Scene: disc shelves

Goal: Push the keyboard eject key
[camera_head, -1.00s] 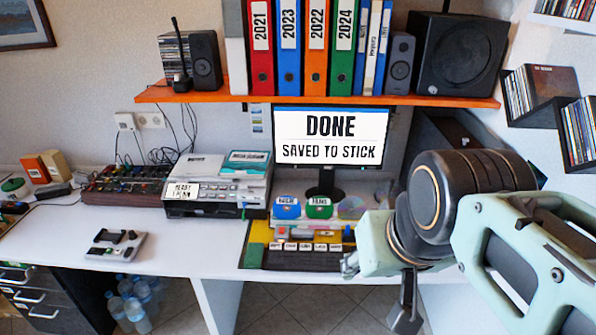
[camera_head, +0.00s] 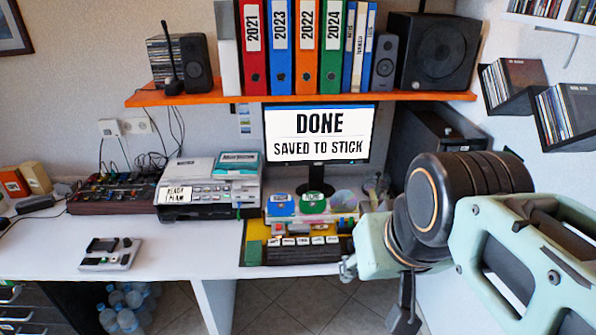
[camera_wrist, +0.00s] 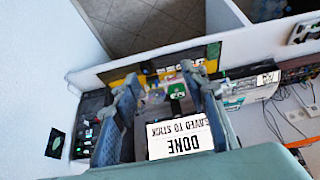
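The dark keyboard (camera_head: 290,256) lies near the desk's front edge, below the monitor. A row of white labelled keys (camera_head: 304,241) runs along its back; the labels are too small to read, so I cannot tell which is eject. My gripper (camera_head: 376,292) hangs at the right of the keyboard, by the desk's front edge, apart from it. In the wrist view my gripper (camera_wrist: 160,76) has its two fingers spread with nothing between them. The keyboard area shows upside down and small beyond the fingertips.
The monitor (camera_head: 320,135) reads "DONE, SAVED TO STICK". Blue and green discs (camera_head: 313,203) stand behind the keyboard. A printer-like machine (camera_head: 205,190) is to the left. An orange shelf (camera_head: 300,98) with binders and speakers hangs above.

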